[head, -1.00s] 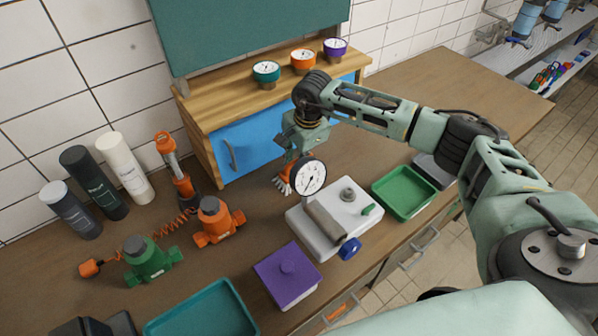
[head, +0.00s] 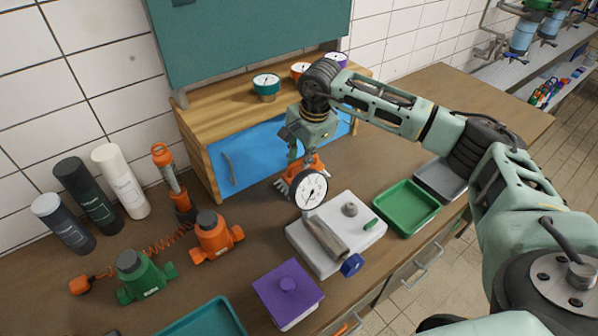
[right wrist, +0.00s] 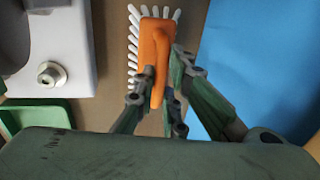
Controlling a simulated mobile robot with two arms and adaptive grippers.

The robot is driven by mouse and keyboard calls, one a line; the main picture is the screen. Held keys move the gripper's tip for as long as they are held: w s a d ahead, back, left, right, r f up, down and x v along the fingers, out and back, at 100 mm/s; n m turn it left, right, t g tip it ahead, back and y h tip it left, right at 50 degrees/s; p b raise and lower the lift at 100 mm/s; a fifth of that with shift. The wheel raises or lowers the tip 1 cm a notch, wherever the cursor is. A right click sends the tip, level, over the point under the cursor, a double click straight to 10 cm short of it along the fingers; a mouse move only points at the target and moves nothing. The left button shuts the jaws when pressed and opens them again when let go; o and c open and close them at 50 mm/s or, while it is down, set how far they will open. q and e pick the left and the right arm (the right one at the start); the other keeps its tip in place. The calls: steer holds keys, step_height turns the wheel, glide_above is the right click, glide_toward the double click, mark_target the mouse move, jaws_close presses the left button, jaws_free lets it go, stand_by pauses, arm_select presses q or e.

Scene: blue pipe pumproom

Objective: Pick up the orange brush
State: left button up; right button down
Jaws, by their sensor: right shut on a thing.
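The orange brush (head: 317,165) with white bristles is in my right gripper (head: 303,156), between the blue cabinet door and the white gauge stand. In the right wrist view the brush (right wrist: 155,50) sits between the fingers (right wrist: 158,92), which are shut on its orange grip. Its bristles fan out on the left and top sides, over the brown tabletop. The brush appears held a little above the table. The round gauge partly hides the area in front of it. My left gripper is not in view.
A white gauge stand (head: 360,222) is just in front of the brush, and a blue-door cabinet (head: 262,160) is behind. Green (head: 405,207) and grey trays lie to the right.

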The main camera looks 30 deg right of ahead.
steer(key=s+d+r+b, duration=0.3)
steer(key=s+d+r, duration=0.3)
steer(key=d, duration=0.2)
steer(key=shift+d, duration=0.4)
steer(key=c, duration=2.5)
jaws_free()
jaws_close()
